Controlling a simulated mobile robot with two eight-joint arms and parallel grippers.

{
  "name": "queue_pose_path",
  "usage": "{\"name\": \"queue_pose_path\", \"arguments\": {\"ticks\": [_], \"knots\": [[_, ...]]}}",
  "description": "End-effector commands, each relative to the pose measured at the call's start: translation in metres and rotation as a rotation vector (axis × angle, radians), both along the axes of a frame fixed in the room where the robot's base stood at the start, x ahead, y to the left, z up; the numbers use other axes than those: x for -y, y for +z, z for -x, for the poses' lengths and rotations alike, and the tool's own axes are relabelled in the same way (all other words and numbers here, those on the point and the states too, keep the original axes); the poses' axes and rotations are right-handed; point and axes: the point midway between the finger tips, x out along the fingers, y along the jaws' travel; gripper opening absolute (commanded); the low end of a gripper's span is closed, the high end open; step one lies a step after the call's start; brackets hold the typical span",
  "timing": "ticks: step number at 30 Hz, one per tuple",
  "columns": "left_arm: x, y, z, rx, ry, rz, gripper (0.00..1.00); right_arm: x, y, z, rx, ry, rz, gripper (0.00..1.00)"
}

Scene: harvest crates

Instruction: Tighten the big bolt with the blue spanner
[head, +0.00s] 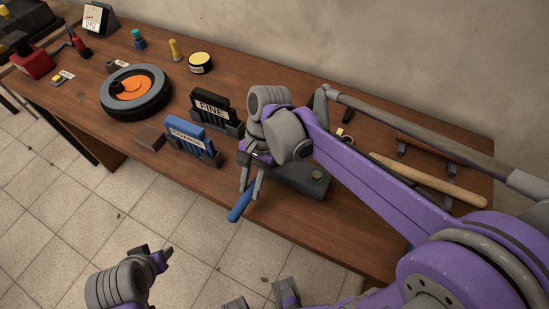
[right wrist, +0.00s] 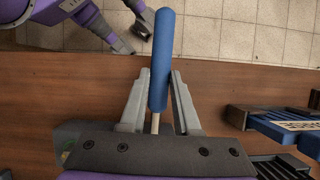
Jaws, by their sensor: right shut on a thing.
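The blue spanner (head: 240,205) is in my right gripper (head: 252,184). In the right wrist view its blue handle (right wrist: 161,60) stands between the two fingers of my right gripper (right wrist: 162,80), with a thin pale shaft running back toward the palm. The spanner's head is hidden. A dark grey block (head: 296,180) lies on the bench just right of the gripper. A small greenish bolt-like piece (head: 316,175) sits on its top, apart from the spanner handle. My left gripper (head: 161,259) is low at the front, off the bench; its jaw gap is unclear.
On the wooden bench (head: 75,90), the FINE (head: 211,105) and COARSE (head: 188,135) racks stand left of my right gripper. A wheel (head: 135,92) lies farther left. A wooden-handled tool (head: 450,185) lies right, beyond my right arm. Tiled floor lies in front.

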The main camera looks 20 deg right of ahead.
Motion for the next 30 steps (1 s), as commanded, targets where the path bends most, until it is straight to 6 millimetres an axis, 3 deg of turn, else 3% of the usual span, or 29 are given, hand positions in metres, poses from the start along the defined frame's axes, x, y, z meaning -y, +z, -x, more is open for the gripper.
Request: {"name": "queue_pose_path", "arguments": {"ticks": [30], "knots": [[0.0, 0.0052, -0.0013, 0.002, 0.0, 0.0, 0.5, -0.0001, 0.0073, -0.0002, 0.0, 0.0, 0.0, 0.0]]}}
